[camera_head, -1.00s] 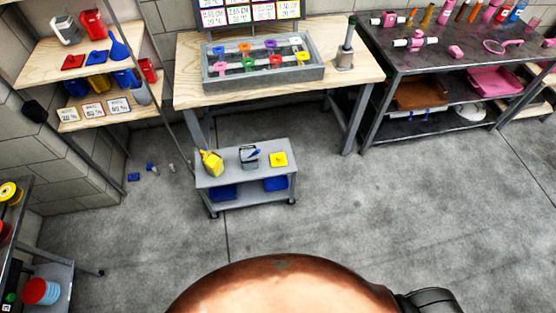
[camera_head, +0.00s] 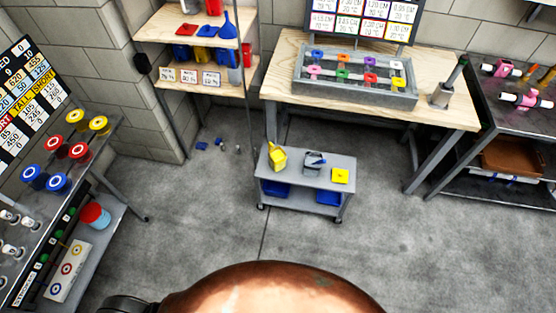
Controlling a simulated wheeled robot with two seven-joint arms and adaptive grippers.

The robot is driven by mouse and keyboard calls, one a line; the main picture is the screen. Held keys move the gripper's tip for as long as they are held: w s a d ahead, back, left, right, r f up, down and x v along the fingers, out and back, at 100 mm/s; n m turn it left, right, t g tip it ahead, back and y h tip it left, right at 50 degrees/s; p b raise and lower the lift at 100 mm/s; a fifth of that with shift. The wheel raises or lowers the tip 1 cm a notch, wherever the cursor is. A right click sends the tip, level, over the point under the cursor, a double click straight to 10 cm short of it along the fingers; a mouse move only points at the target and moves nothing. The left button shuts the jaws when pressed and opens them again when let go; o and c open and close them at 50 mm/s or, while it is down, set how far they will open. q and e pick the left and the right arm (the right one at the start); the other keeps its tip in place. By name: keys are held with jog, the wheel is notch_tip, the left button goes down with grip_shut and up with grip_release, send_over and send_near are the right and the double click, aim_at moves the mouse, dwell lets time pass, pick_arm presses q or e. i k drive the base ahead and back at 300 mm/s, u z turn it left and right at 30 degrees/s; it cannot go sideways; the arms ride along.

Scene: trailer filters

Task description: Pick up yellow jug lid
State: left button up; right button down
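A small yellow square lid (camera_head: 340,176) lies flat on the right end of the top of a grey wheeled cart (camera_head: 305,172). A yellow jug (camera_head: 277,157) stands at the left end of the cart top. A grey container with something blue on it (camera_head: 314,161) stands between them. Neither of my grippers shows in the head view. Only rounded copper-coloured and dark parts of my own body show at the bottom edge.
Blue bins (camera_head: 275,191) sit on the cart's lower shelf. A wooden workbench (camera_head: 440,108) stands behind it, shelves (camera_head: 170,30) at back left. A rack of coloured spools (camera_head: 75,150) is at left. Small items (camera_head: 220,144) lie on the floor.

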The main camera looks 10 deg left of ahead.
aim_at(339, 175)
jog(key=u, duration=0.15)
jog(key=i, duration=0.95)
jog(key=z, duration=0.2)
